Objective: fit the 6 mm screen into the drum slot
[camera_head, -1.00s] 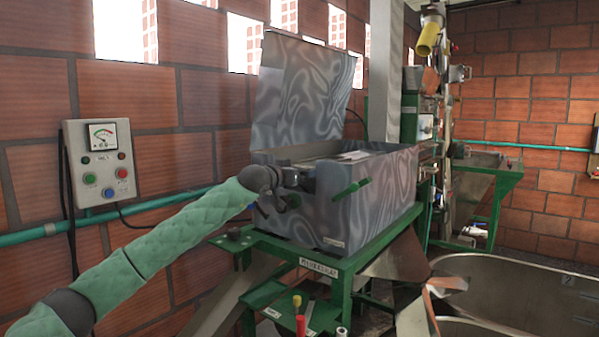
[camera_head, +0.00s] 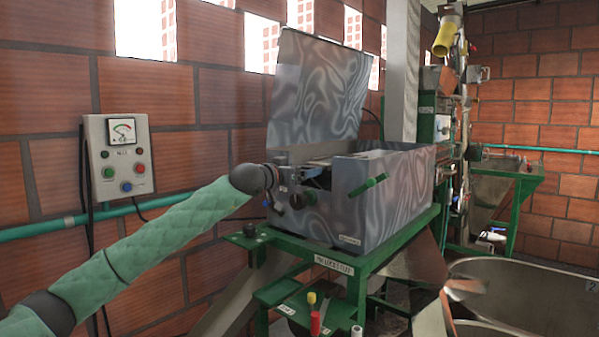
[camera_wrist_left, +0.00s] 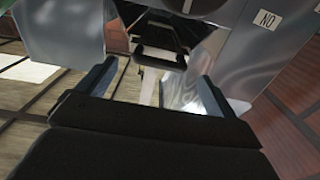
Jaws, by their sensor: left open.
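The grey swirl-patterned machine housing (camera_head: 385,200) stands on a green frame with its lid (camera_head: 318,92) raised. A dark opening (camera_head: 318,178) shows at its near left end; I take this for the drum slot. My left gripper (camera_head: 291,188) is at this end, partly blended with the dark parts there. In the left wrist view the gripper (camera_wrist_left: 158,88) is open, with nothing seen between its fingers. A black bracket-like part (camera_wrist_left: 158,50) sits in the dark gap ahead of the fingers, apart from them. I cannot make out the 6 mm screen for sure. My right gripper is out of view.
A control box (camera_head: 120,157) hangs on the brick wall at left, above a teal pipe (camera_head: 35,230). A green handle (camera_head: 367,184) sticks out from the housing side. Tools with red and yellow handles (camera_head: 315,318) stand below. A large metal tank (camera_head: 530,290) is at right.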

